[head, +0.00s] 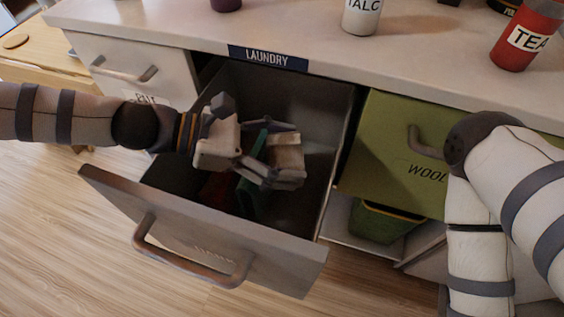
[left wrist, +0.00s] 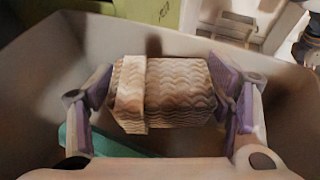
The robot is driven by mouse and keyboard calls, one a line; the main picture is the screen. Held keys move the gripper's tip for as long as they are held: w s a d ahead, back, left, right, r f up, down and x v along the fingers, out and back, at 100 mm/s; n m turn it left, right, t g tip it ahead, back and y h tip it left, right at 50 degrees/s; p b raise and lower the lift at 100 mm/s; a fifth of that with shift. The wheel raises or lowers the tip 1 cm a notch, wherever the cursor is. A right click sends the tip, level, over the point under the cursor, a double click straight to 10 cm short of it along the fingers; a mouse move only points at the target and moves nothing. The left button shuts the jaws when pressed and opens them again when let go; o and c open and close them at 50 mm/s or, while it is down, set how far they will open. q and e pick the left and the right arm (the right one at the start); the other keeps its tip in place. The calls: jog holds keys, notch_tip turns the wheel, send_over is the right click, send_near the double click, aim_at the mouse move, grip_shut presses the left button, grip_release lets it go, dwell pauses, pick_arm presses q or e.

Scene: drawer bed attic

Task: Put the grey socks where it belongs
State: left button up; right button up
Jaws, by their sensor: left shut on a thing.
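The socks (left wrist: 165,92) are a folded, zigzag-knit bundle that looks beige-grey to brown, with a paler band, in the left wrist view. They also show in the head view (head: 287,155). My left gripper (head: 285,155) is shut on the socks, one finger at each side. It holds them inside the open drawer labelled LAUNDRY (head: 327,190), above its floor. Whether the socks touch anything below cannot be told. My right arm is at the right of the head view, but its gripper is not in view.
A green cloth (head: 250,180) and a dark red one (head: 216,187) lie in the drawer. A closed green drawer marked WOOL (head: 385,150) is to the right. The countertop (head: 190,22) above holds a TALC jar (head: 362,15) and a red TEA tin (head: 527,37).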

pick_arm(q)
notch_tip(320, 180, down, 3)
jog(key=shift+r, duration=0.2)
pick_arm(e)
jog(key=shift+s+f, duration=0.15)
jog(key=shift+f, duration=0.1)
pick_arm(q)
jog(key=o, duration=1.2)
jog(key=shift+c, duration=0.2)
jog(key=p+v, duration=0.1)
jog(key=v, duration=1.1)
jog(key=shift+p, duration=0.35)
pick_arm(e)
jog(key=shift+v, duration=1.2)
